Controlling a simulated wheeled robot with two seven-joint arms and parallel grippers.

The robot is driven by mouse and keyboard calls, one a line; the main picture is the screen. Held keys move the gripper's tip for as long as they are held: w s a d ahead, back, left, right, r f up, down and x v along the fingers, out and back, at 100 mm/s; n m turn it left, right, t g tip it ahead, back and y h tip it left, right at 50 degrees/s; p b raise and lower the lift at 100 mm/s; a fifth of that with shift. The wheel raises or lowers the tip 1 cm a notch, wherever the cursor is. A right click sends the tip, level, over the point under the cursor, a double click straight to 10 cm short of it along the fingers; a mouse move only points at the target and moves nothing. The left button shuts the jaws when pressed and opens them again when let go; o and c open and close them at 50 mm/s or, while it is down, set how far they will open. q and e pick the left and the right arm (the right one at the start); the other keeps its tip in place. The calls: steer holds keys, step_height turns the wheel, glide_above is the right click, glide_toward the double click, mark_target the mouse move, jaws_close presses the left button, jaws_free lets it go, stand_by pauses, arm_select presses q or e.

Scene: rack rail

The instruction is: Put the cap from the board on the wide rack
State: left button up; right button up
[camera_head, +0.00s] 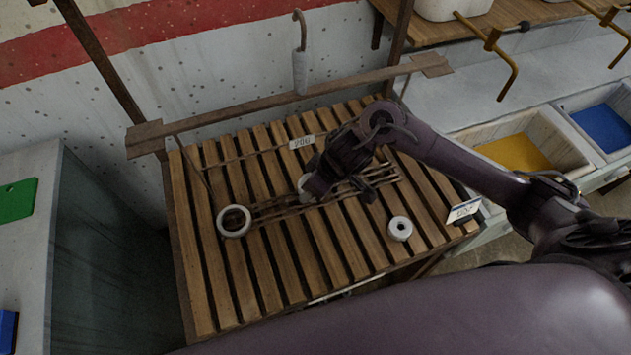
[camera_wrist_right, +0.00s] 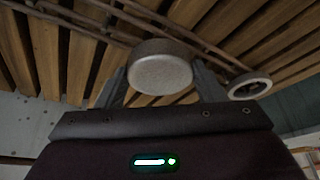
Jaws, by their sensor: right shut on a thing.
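My right gripper (camera_head: 312,188) is low over the slatted wooden board (camera_head: 205,290). In the right wrist view its two fingers (camera_wrist_right: 160,85) are shut on a round, pale grey cap (camera_wrist_right: 160,72). The same cap shows as a small pale patch (camera_head: 304,182) in the head view, mostly hidden by the gripper. Thin brown rods (camera_head: 275,211) run across the slats under and beside the gripper; I cannot tell whether they form the wide rack. I cannot tell whether the cap touches them. My left gripper is not in view.
A larger white ring (camera_head: 221,230) lies at the left of the board and a smaller one (camera_head: 400,238) at the right. A white card (camera_head: 302,142) stands behind, another (camera_head: 463,211) at the right edge. A wooden rail (camera_head: 220,118) with a hook (camera_head: 299,18) spans the back. The front slats are clear.

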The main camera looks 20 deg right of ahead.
steer(key=shift+f, duration=0.15)
steer(key=shift+f+b, duration=0.6)
steer(key=shift+f, duration=0.8)
steer(key=o, duration=1.1)
steer(key=shift+r, duration=0.1)
